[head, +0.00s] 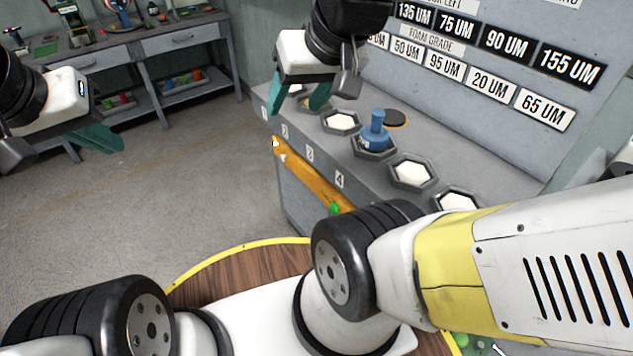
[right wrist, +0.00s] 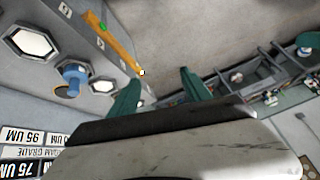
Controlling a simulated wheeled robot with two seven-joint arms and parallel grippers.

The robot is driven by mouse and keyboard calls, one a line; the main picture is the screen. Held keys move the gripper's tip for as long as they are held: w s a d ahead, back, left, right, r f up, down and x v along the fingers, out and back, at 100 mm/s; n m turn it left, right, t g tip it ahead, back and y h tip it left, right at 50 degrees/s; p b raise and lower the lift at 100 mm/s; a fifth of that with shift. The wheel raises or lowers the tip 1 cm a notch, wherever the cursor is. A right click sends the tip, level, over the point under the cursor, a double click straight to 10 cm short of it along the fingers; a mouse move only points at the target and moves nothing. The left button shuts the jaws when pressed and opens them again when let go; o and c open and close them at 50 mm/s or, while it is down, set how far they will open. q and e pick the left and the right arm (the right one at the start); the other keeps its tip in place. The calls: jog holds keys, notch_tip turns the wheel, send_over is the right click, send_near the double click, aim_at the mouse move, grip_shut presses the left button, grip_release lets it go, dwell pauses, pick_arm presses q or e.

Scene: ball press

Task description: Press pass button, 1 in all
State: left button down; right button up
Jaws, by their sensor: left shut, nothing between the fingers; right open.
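An orange strip (head: 308,173) runs along the front edge of the grey bench. A green button-like part (head: 335,208) sits near its lower right end, and a small white part (head: 276,142) at its other end. The green part also shows in the right wrist view (right wrist: 103,27). No label on either part is readable. My right gripper (head: 296,99) is open with empty teal fingers, over the bench's far left end, apart from the strip. My left gripper (head: 102,138) is shut and empty over the floor at the left.
The bench has several hexagonal sockets with white pads (head: 340,121) and a blue knobbed piece (head: 376,133) in one socket. A label board (head: 470,65) stands behind. A shelved workbench (head: 140,45) stands at the back left. The floor (head: 190,175) between is clear.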

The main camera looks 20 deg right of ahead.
grip_shut()
dwell(1.7)
